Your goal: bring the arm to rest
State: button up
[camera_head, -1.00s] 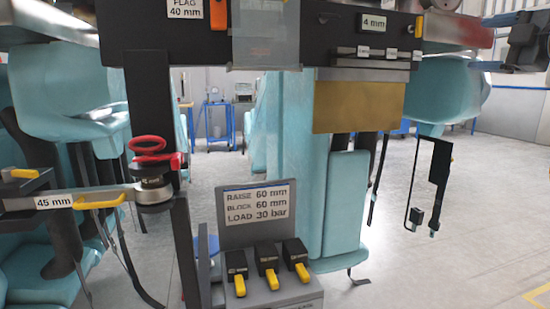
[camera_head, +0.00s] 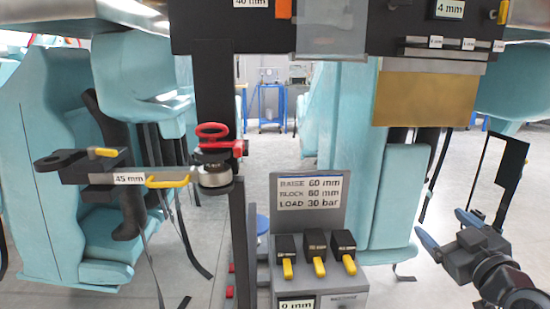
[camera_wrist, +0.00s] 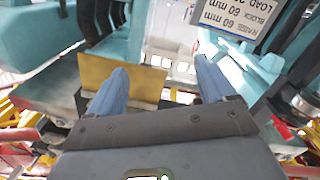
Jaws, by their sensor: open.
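My gripper (camera_head: 441,230) is at the lower right of the head view, with its two blue fingers spread apart and nothing between them. In the wrist view the two blue fingers of my gripper (camera_wrist: 160,88) also stand apart and empty. My gripper is to the right of the grey stand and apart from it. The wrist view looks past the fingers at a brass-coloured plate (camera_wrist: 125,80) and a label plate (camera_wrist: 240,15) that appears upside down.
A grey stand with a RAISE/BLOCK/LOAD sign (camera_head: 309,192) holds black blocks with yellow levers (camera_head: 319,266). A red-handled cylinder (camera_head: 213,165) and a 45 mm bar (camera_head: 130,179) are at left. A brass plate (camera_head: 425,98) hangs under a dark beam. Teal seats (camera_head: 50,150) stand around; grey floor shows between.

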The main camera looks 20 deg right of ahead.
jog(key=s+a+f+m+g+y+p, duration=0.1)
jog(key=s+a+f, duration=0.4)
jog(key=s+a, duration=0.3)
jog(key=s+a+f+m+p, duration=0.1)
jog(key=s+a+f+m, duration=0.1)
jog(key=s+a+f, duration=0.55)
jog(key=s+a+r+y, duration=0.2)
jog(key=s+a+r, duration=0.1)
jog(key=s, duration=0.7)
jog(key=s+a+r+n+g+y+p, duration=0.1)
jog(key=s+a+r, duration=0.2)
jog(key=s, duration=0.7)
jog(key=shift+a+r+y, duration=0.25)
jog(key=shift+a+y, duration=0.15)
jog(key=shift+a, duration=0.85)
jog(key=shift+w, duration=0.15)
